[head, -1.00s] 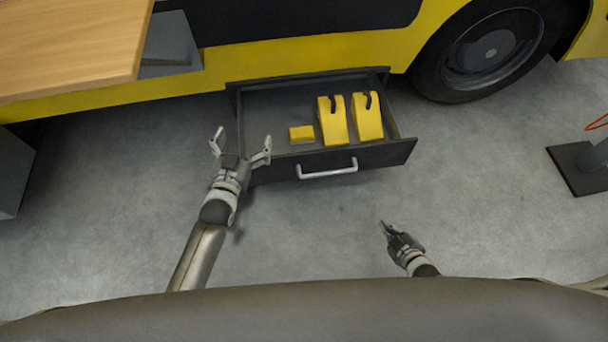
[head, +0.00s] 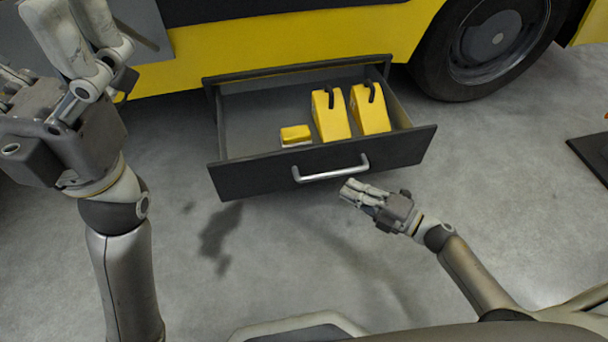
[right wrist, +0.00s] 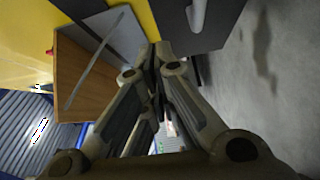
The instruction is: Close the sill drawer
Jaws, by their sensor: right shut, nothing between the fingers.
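The dark sill drawer (head: 228,181) stands open below the yellow vehicle side in the head view. Its silver handle (head: 332,170) is on the front panel; the handle also shows at the top of the right wrist view (right wrist: 197,14). Two yellow wedge-shaped blocks (head: 329,114) and a small yellow block (head: 295,134) lie inside. My right gripper (head: 350,189) is shut and empty, just in front of the drawer front, near the handle's right end; contact cannot be judged. My left gripper (head: 38,55) is raised at the upper left, fingers apart and empty, away from the drawer.
A vehicle wheel (head: 490,45) is at the upper right. A dark base plate (head: 594,153) lies at the right edge. A wooden tabletop (right wrist: 82,78) shows in the right wrist view. The grey floor (head: 300,250) before the drawer is clear.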

